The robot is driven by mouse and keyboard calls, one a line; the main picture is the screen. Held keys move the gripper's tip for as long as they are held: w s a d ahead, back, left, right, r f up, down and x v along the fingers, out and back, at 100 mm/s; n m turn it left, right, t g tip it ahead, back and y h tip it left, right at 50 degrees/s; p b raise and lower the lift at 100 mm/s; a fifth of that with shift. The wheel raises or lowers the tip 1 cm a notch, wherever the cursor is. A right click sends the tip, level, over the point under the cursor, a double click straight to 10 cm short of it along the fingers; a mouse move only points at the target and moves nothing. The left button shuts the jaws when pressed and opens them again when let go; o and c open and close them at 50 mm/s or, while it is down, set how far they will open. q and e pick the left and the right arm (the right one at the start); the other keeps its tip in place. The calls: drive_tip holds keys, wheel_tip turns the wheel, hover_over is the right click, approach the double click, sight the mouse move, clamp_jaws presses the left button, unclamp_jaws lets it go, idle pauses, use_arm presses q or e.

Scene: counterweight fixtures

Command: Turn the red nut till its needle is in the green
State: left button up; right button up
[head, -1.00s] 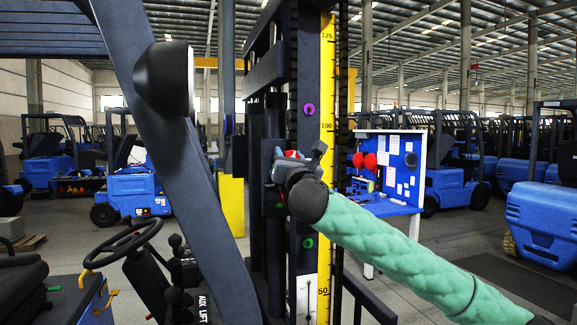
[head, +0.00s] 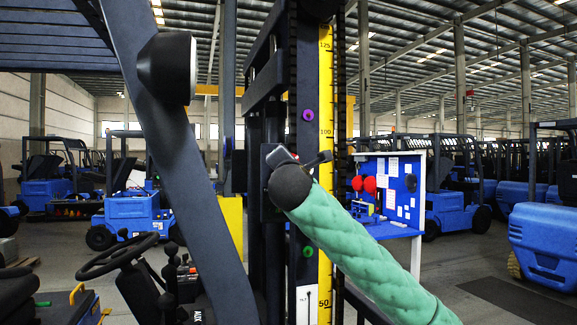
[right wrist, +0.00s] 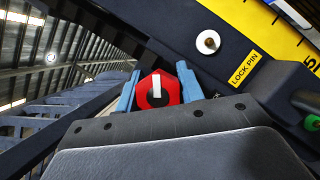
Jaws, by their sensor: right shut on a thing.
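The red nut (right wrist: 169,100) sits in the middle of the right wrist view. A dark round face with a white bar lies on it; the bar stands near upright in that view. My right gripper (right wrist: 158,88) has its two blue fingers on either side of the nut, shut on it. In the head view my right gripper (head: 284,158) is at the dark mast, at the end of the green-sleeved arm, and hides the nut. I cannot make out a green zone or a separate needle. My left gripper is not in view.
The yellow scale (head: 326,110) runs up the mast beside my gripper. A white round pin (right wrist: 208,42) and a "LOCK PIN" label (right wrist: 244,68) are close by, with a green knob (right wrist: 312,123) at the right edge. A blue tool board (head: 400,185) stands behind.

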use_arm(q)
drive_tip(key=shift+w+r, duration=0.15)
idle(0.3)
use_arm(e)
drive_tip(key=o, duration=1)
drive_tip(key=shift+d, duration=0.1)
drive_tip(key=shift+s, duration=0.1)
drive_tip(key=shift+s+f, duration=0.15)
drive_tip(key=shift+s, duration=0.05)
use_arm(q)
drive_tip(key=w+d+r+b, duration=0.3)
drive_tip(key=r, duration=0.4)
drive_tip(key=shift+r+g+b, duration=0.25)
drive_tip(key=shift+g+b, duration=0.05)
drive_tip(key=shift+b, duration=0.1)
use_arm(e)
drive_tip(key=shift+v, duration=3.55)
